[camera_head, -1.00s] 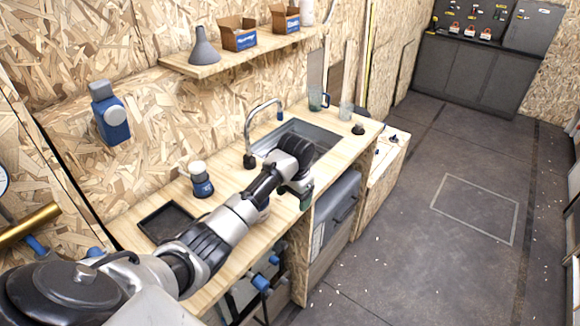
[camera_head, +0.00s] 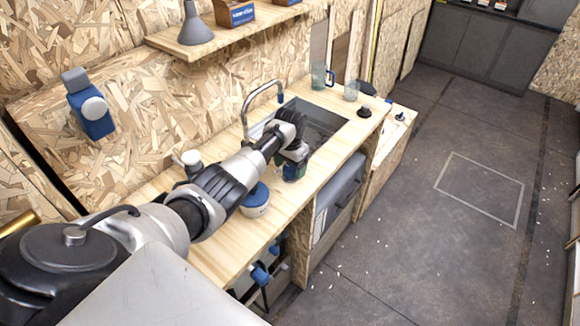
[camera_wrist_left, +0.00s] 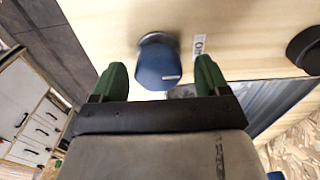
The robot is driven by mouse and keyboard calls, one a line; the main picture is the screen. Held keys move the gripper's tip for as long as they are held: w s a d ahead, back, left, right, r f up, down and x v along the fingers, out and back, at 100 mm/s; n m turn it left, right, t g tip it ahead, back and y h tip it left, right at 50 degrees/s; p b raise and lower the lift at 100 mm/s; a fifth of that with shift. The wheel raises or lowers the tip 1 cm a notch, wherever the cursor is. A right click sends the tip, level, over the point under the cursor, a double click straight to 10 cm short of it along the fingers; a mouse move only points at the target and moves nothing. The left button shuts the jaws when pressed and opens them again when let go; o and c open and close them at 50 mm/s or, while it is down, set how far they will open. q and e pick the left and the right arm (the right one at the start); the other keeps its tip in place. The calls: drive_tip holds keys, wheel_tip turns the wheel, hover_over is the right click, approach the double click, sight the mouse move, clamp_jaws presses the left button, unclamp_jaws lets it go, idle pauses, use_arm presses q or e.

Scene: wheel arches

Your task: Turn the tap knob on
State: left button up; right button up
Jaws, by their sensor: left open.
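In the left wrist view a blue tap knob (camera_wrist_left: 158,66) with a grey base stands on the light wood counter. A small white label (camera_wrist_left: 199,47) reading "On" is beside it. My left gripper (camera_head: 294,172) reaches over the counter in front of the sink, fingers pointing down. In the wrist view its green fingertips are open on either side of the knob, with a gap visible on each side. The curved metal tap (camera_head: 262,96) stands behind the sink (camera_head: 318,116). In the head view the gripper hides the knob. My right gripper is out of view.
A dark round cap (camera_head: 364,112) sits right of the sink. A blue and white pot (camera_head: 255,203) and a white-capped bottle (camera_head: 190,160) stand close to my left arm. Glasses (camera_head: 319,76) stand behind the sink. A shelf (camera_head: 225,38) is on the wall.

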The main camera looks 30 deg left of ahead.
use_arm(q)
drive_tip(key=shift+s+d+f, duration=0.1)
drive_tip(key=shift+f, duration=0.15)
drive_tip(key=shift+c, duration=1.8)
drive_tip(key=c, duration=0.6)
drive_tip(key=shift+o, duration=0.2)
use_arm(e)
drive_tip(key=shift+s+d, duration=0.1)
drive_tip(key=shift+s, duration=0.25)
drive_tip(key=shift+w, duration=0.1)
